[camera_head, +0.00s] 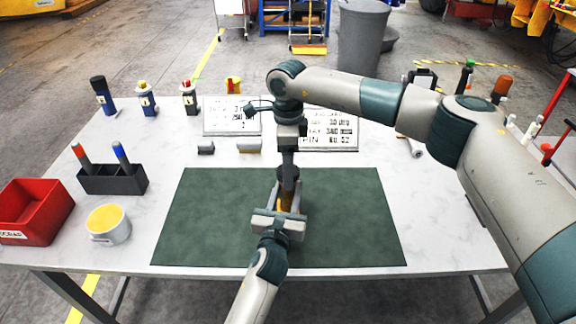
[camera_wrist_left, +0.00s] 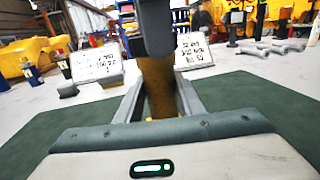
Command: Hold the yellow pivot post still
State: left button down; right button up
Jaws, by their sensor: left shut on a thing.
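The yellow pivot post (camera_wrist_left: 158,88) stands upright on the green mat (camera_head: 350,215), between the two fingers of my left gripper (camera_wrist_left: 160,98). The left gripper is shut on the post and also shows in the head view (camera_head: 288,200), where it hides much of the post. My right gripper (camera_head: 288,165) points down from above, directly over the post. A dark piece (camera_wrist_left: 154,28) sits at the top of the post in the left wrist view; I cannot tell whether it is a casting or part of my right gripper. The right fingers are too hidden to judge.
Two printed boards (camera_head: 232,115) (camera_head: 330,130) and small grey blocks (camera_head: 249,146) lie behind the mat. A red bin (camera_head: 32,212), a cup with yellow contents (camera_head: 108,224) and a dark pen holder (camera_head: 112,180) stand at left. The mat's sides are clear.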

jog(key=shift+r, duration=0.15)
notch_tip(320, 180, up, 12)
dwell(0.7)
pick_arm(q)
jog(key=c, duration=1.1)
grip_release()
jog(key=shift+s, duration=0.1)
pick_arm(e)
jog(key=shift+f, duration=0.2)
pick_arm(q)
jog(key=s+a, duration=0.1)
jog(key=s, duration=0.4)
jog(key=s+a+b, duration=0.1)
jog(key=s, duration=0.4)
jog(key=s+a+b, duration=0.1)
jog(key=s, duration=0.4)
jog(key=shift+s+f, duration=0.1)
jog(key=shift+s, duration=0.15)
jog(key=shift+s+a+b, duration=0.1)
jog(key=shift+s+b, duration=0.25)
jog(key=shift+s, duration=0.35)
pick_arm(e)
jog(key=shift+f, duration=1.3)
